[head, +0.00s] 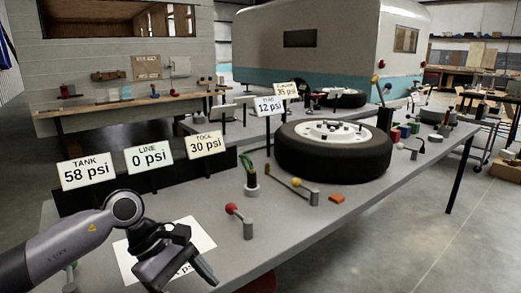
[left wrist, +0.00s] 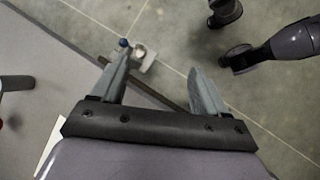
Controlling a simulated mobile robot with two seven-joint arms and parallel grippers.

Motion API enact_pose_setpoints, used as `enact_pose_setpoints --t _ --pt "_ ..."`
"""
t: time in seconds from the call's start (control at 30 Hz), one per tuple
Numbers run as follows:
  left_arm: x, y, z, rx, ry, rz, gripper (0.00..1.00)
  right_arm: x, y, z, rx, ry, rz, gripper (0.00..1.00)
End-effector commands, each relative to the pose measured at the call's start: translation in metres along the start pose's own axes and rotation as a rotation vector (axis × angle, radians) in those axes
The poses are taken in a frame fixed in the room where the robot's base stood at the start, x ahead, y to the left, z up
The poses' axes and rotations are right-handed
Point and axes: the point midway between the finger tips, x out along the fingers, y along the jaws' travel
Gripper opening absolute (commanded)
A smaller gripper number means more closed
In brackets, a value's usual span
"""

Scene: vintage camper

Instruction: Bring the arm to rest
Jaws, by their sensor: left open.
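My left arm comes in from the left in the head view. My right gripper does not show in the head view.
A red-knobbed lever (head: 232,208) stands right of the gripper. A tyre (head: 333,155) lies on the bench. Gauge signs reading 58 (head: 86,171), 0 (head: 149,156) and 30 psi (head: 205,146) line the back. A small blue-knobbed fitting (left wrist: 123,43) shows past one finger.

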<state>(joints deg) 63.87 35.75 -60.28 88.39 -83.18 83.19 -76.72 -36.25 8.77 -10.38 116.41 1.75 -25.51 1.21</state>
Motion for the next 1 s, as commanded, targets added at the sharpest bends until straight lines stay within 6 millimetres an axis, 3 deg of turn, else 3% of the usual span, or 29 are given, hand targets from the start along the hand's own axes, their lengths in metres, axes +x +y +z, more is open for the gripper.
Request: enact_pose_setpoints --t 0.1,0.3,0.4,0.5,0.67,0.83,0.97,1.0 --pt "0.028 0.002 0.05 -0.151 -0.269 0.054 0.74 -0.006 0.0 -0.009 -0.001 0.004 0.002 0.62" --pt "0.037 0.012 0.118 -0.509 -0.73 0.117 0.74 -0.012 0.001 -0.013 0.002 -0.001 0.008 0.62" --pt "0.03 0.019 0.137 -0.724 -0.955 0.127 0.74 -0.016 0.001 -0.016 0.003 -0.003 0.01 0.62" --pt "0.019 0.026 0.143 -0.959 -1.173 0.124 0.74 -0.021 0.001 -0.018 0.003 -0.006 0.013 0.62" --pt "0.003 0.032 0.127 -1.366 -1.509 0.096 0.74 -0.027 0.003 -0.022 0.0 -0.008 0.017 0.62" --pt "-0.001 0.021 0.083 -1.829 -1.847 0.04 0.74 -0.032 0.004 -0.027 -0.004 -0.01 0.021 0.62" --pt "0.01 -0.004 0.039 -2.195 -2.093 -0.014 0.74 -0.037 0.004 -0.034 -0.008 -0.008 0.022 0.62" --pt "0.016 -0.016 0.025 2.272 2.132 0.031 0.74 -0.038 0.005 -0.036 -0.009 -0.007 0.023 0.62"
